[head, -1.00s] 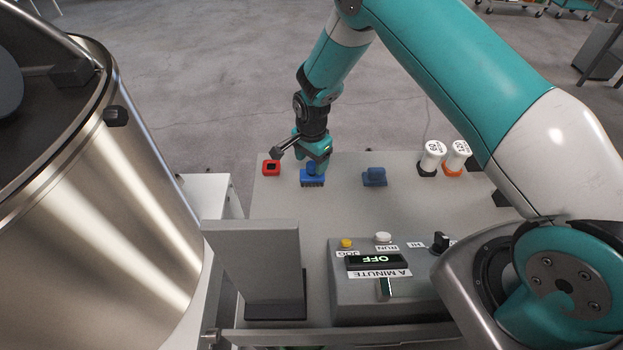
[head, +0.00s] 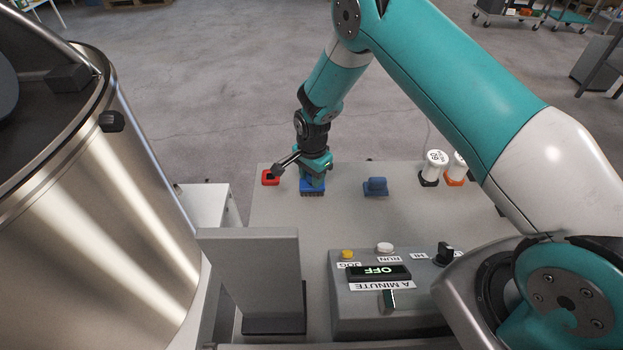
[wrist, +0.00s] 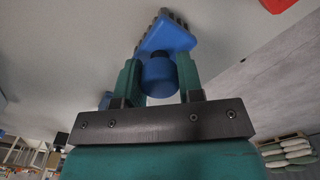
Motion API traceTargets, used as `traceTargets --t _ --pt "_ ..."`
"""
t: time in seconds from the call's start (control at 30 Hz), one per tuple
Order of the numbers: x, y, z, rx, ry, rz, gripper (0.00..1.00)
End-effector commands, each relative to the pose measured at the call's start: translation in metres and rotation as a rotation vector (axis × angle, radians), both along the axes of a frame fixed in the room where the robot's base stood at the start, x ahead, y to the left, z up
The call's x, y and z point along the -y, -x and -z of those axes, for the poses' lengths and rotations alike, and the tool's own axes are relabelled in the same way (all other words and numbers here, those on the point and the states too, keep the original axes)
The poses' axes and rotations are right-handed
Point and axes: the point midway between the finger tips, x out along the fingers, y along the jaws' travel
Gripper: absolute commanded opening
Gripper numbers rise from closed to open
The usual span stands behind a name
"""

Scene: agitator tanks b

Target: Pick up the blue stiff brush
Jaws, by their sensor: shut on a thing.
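The blue stiff brush (head: 312,188) is at the back left of the grey table, with its bristles facing down. My gripper (head: 314,170) is over it and shut on its upper part. In the wrist view the brush (wrist: 167,36) shows a blue block with dark bristles and a round blue knob, and the fingers of my gripper (wrist: 159,80) are on both sides of the knob. I cannot tell whether the bristles touch the table.
A red block (head: 270,178) is close left of the brush. A second, darker blue piece (head: 376,187) stands to the right. White-capped containers (head: 436,160) are further right. A control box (head: 385,290) reading OFF and an upright grey panel (head: 250,270) are in front. A steel tank (head: 110,240) is at left.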

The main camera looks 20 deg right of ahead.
Motion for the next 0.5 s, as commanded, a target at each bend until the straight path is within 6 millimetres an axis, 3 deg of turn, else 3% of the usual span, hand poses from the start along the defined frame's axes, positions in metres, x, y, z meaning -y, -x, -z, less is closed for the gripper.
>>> traceTargets --t 0.23,0.5 --pt "0.0 -0.002 -0.032 0.007 -0.001 0.0 0.08" --pt "0.0 -0.001 -0.116 0.009 -0.002 0.0 0.08"
